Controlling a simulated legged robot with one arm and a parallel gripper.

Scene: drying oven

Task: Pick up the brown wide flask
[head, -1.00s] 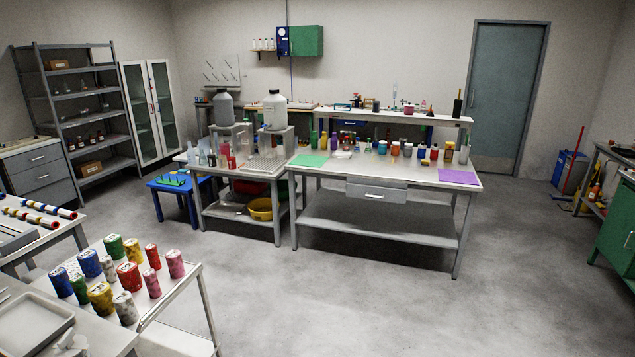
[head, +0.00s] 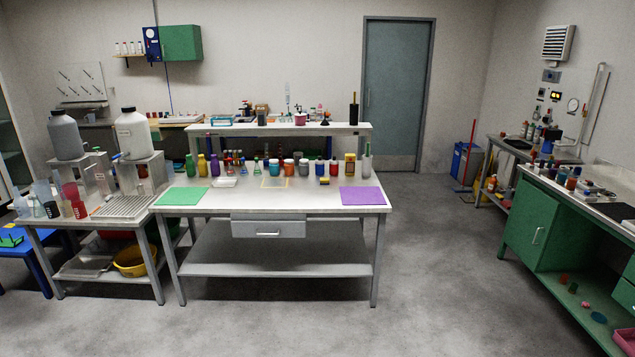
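Several small coloured vessels stand in a row along the back of the long grey table (head: 270,203). Among them are an orange-brown vessel (head: 289,167) near the middle and a reddish-brown one (head: 334,168) farther right. They are too small for me to tell which, if either, is the brown wide flask. My gripper is not in view.
A green mat (head: 181,196) and a purple mat (head: 362,196) lie at the table's front corners. A side table with two large jugs (head: 132,133) adjoins on the left. A green bench (head: 535,223) stands right. Grey floor (head: 290,328) before the table is clear.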

